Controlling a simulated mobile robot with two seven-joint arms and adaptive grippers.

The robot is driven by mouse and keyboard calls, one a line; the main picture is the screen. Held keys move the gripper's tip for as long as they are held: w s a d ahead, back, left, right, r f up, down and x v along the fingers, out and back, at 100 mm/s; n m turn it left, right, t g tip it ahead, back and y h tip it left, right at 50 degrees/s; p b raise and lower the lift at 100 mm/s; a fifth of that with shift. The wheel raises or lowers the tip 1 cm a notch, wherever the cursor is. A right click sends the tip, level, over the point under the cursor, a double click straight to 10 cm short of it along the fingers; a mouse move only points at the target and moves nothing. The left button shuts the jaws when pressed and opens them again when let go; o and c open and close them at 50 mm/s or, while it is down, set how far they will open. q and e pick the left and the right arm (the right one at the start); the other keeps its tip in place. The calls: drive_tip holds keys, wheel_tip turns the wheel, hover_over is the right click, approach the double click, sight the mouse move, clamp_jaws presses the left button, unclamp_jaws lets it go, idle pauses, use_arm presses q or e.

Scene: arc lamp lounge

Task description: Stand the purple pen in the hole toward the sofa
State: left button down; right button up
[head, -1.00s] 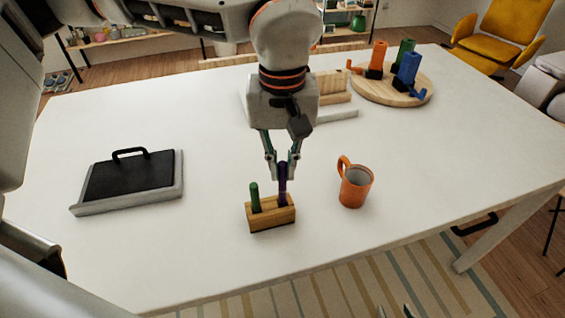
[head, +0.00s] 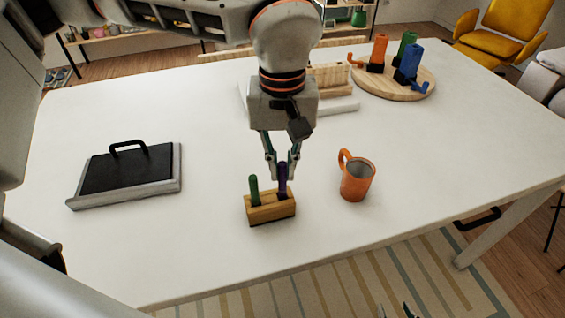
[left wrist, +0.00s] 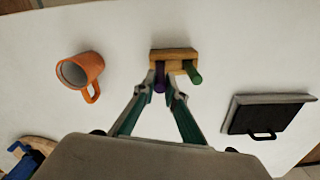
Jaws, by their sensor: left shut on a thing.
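A small wooden block (head: 270,212) with holes stands on the white table, also visible in the left wrist view (left wrist: 174,54). A green pen (head: 254,190) stands in its left hole in the head view. My left gripper (head: 282,177), over the block from above, is shut on the purple pen (head: 283,180). The purple pen is upright at the block's right hole, its lower end hidden there; how deep it sits I cannot tell. The left wrist view shows the purple pen (left wrist: 159,82) beside the green pen (left wrist: 192,73). Fingertips of my right gripper (head: 398,311) show apart at the bottom edge.
An orange mug (head: 356,182) stands close right of the block. A black-and-grey handled tray (head: 126,172) lies to the left. A round wooden board (head: 395,88) with coloured pieces and a wooden rack (head: 330,80) are farther back. The table is clear in front of the block.

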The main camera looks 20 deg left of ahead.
use_arm(q)
drive_tip(key=shift+f+b, duration=0.5)
drive_tip(key=shift+f, duration=0.4)
drive_tip(key=c, duration=2)
unclamp_jaws()
wheel_tip(320, 180, up, 12)
drive_tip(key=shift+s, duration=0.1)
